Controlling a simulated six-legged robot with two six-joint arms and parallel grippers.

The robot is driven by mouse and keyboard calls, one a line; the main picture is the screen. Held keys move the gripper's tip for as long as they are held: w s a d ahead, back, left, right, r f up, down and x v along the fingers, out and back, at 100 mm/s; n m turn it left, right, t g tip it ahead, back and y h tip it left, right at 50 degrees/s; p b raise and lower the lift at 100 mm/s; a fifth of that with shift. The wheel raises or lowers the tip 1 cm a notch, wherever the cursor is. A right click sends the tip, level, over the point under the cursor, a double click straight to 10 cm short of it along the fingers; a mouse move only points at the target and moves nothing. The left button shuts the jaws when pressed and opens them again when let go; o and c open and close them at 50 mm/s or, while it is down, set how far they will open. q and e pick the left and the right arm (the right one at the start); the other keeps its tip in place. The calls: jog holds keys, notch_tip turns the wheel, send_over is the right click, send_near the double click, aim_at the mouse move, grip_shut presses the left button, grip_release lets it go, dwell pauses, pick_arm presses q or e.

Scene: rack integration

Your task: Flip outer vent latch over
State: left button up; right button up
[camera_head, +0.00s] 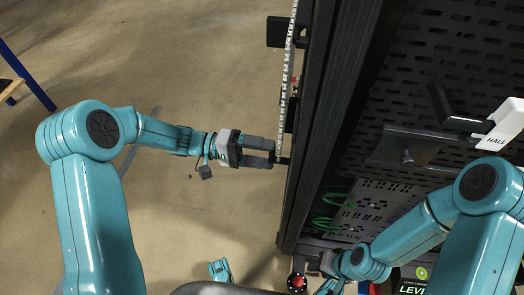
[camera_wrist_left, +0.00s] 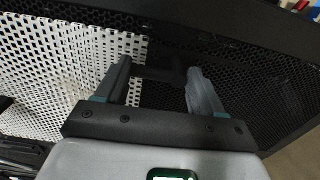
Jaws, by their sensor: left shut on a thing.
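My left gripper (camera_head: 275,152) is at the left side edge of the tall dark rack (camera_head: 335,120), its fingers pointing right at the rack. In the left wrist view the left gripper (camera_wrist_left: 160,80) has its two grey fingers on either side of a dark latch-like bar (camera_wrist_left: 160,72) on the perforated panel (camera_wrist_left: 235,75). It is shut on this bar; the fingers hide its ends. In the head view only a small dark stub of the latch (camera_head: 284,160) shows past the fingertips. My right gripper (camera_head: 328,266) is low by the rack's bottom, partly hidden, its jaws unclear.
A dark bracket (camera_head: 285,32) sticks out from the rack's edge higher up. A white box marked HALL (camera_head: 503,125) is at the right. A red round button (camera_head: 297,281) is at the bottom.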

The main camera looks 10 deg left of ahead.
pick_arm(q)
jog(key=o, duration=0.9)
jog(key=shift+w+r, duration=0.1)
jog(key=shift+r, duration=0.4)
jog(key=shift+c, duration=0.2)
jog(key=shift+f, duration=0.15)
jog(key=shift+a, duration=0.1)
jog(key=a+p, duration=0.3)
jog(key=a, duration=1.3)
